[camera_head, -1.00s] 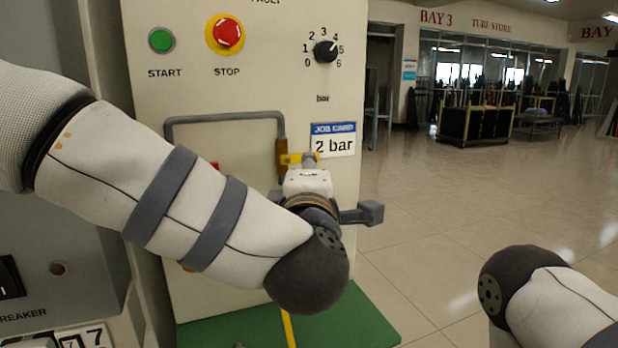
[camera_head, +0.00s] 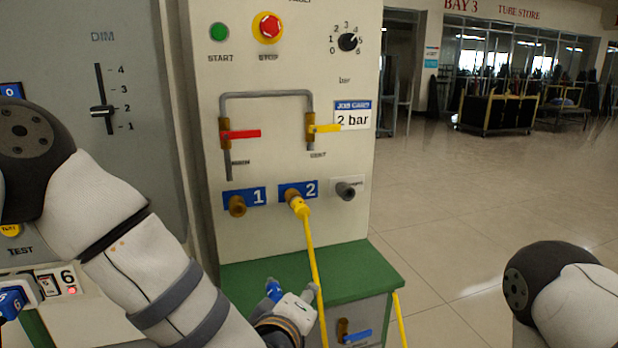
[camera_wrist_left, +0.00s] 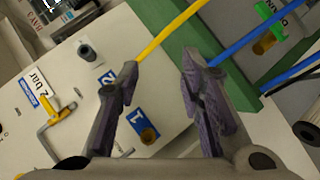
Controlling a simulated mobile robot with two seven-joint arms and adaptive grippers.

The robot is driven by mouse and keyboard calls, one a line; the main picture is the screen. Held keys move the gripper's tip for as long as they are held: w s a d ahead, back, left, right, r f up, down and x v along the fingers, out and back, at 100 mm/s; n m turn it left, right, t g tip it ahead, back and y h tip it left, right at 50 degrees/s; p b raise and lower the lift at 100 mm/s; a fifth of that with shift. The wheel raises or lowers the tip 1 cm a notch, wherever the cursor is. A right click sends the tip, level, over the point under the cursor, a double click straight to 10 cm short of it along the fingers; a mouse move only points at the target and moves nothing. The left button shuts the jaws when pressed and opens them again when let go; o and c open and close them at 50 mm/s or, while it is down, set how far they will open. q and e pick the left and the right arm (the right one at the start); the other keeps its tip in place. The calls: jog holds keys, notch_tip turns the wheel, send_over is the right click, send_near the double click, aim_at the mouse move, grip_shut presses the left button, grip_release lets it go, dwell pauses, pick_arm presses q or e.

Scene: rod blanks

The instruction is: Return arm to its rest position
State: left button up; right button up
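My left arm comes in from the left in the head view. Its gripper (camera_head: 292,290) hangs low in front of the green bench top (camera_head: 350,262), below the panel ports. In the left wrist view the gripper (camera_wrist_left: 160,66) has its two fingers spread, with nothing between them. My right gripper is out of view; only part of my right arm shows at the lower right.
The panel (camera_head: 275,70) carries a red-handled valve (camera_head: 240,134), a yellow-handled valve (camera_head: 325,128), a pressure knob (camera_head: 347,42) and a "2 bar" card (camera_head: 352,116). Port 1 (camera_head: 237,205) is empty. A blue hose (camera_wrist_left: 245,40) shows in the wrist view. Open floor lies right.

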pick_arm(q)
jog(key=s+a+f+m+g, duration=0.3)
jog(key=s+a+f, duration=0.2)
jog(key=s+f, duration=0.35)
jog(key=s+a+f+m+g, duration=0.2)
jog(key=s+a+f+g, duration=0.2)
jog(key=s+f, duration=0.5)
jog(key=s+a+f+m+g+y, duration=0.1)
jog(key=s+a+f+g, duration=0.1)
jog(key=s+a, duration=0.2)
jog(key=s+a+f+m+g+y, duration=0.1)
jog(key=s+a, duration=0.3)
jog(key=s, duration=0.6)
jog(key=s+a+f+m+g, duration=0.2)
jog(key=s+a+f+g, duration=0.1)
jog(key=s, duration=0.4)
jog(key=shift+s+a+g+y, duration=0.3)
jog(key=shift+a+g+y, duration=0.1)
jog(key=shift+a, duration=0.2)
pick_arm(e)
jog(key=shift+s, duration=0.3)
pick_arm(q)
jog(key=shift+w+f, duration=0.1)
